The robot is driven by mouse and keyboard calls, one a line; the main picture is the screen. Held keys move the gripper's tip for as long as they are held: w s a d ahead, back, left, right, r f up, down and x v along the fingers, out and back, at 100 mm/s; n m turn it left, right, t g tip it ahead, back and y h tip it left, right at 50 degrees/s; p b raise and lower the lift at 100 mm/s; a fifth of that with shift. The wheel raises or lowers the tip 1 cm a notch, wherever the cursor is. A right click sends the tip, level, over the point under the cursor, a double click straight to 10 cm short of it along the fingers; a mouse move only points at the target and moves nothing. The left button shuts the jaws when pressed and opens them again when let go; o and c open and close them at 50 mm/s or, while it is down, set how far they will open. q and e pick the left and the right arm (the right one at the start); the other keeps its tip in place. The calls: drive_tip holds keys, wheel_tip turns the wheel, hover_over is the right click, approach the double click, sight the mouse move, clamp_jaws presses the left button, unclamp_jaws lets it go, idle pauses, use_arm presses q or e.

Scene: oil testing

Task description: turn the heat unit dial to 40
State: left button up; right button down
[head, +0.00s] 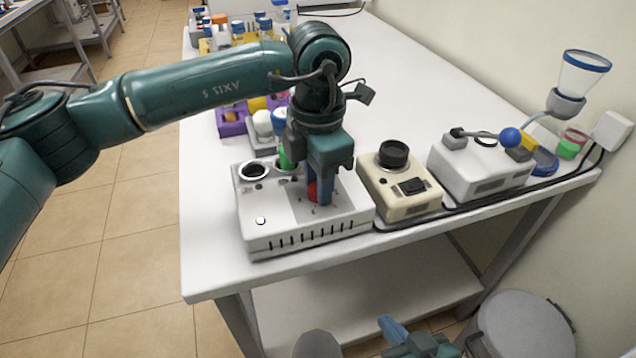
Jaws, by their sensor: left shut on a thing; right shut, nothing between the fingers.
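The heat unit (270,215) is a white box with vent slots on its front, near the table's front left corner. Its red dial (312,191) shows only in part between my fingers. My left gripper (321,192) points down over the top of the unit and is shut on the red dial. The dial's marks are mostly hidden and its setting cannot be read. My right gripper (391,327) is shut and empty, low at the bottom edge of the view, below the table top.
A beige box with a black knob (394,154) stands right of the heat unit, then a white device (480,165) with a blue ball. A funnel stand (583,75) is at the right edge. Racks of bottles (240,35) stand behind. A grey bin (520,325) is below.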

idle(0.5)
use_arm(q)
drive_tip(key=o, duration=1)
drive_tip(key=shift+c, duration=0.2)
wheel_tip(320, 180, up, 13)
drive_tip(key=shift+r, duration=0.15)
